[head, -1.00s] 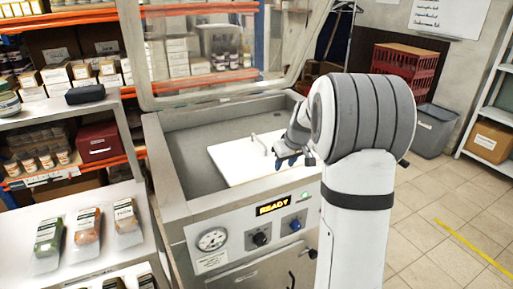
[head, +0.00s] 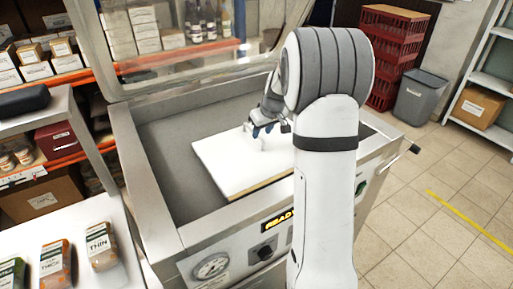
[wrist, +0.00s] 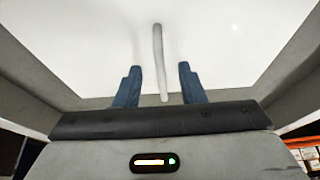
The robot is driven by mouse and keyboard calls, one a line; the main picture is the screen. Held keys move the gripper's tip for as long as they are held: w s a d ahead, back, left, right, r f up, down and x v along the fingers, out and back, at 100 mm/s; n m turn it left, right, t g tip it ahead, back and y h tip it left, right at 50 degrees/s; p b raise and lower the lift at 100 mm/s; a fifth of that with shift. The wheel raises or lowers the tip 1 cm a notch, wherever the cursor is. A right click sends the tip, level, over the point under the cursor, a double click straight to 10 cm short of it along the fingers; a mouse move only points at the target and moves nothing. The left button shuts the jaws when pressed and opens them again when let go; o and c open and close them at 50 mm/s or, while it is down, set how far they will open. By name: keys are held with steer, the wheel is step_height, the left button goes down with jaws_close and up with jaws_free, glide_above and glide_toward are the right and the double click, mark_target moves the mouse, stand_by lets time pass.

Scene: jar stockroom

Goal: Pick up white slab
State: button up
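The white slab (head: 222,163) lies flat in the open well of the steel machine (head: 158,150), with a pale edge along its front. In the wrist view the slab (wrist: 85,45) fills the upper middle, and its white bar handle (wrist: 160,60) runs away from me between my fingers. My gripper (head: 262,130) is over the slab at the handle. In the wrist view my gripper (wrist: 158,82) has its two blue fingers apart, one on each side of the handle, with gaps on both sides. My arm hides the slab's right part in the head view.
The machine's clear lid (head: 180,60) stands raised behind the well. A shelf with labelled packs (head: 100,245) stands close on the left. A grey bin (head: 420,97) and red crates (head: 398,50) are at the back right. The tiled floor on the right is clear.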

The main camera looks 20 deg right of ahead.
mark_target(260, 137)
steer(key=p+x, duration=0.1)
steer(key=x, duration=0.3)
steer(key=shift+w+f, duration=0.15)
steer(key=shift+f, duration=0.2)
jaws_close()
stand_by(1.0)
steer(key=shift+r, duration=0.15)
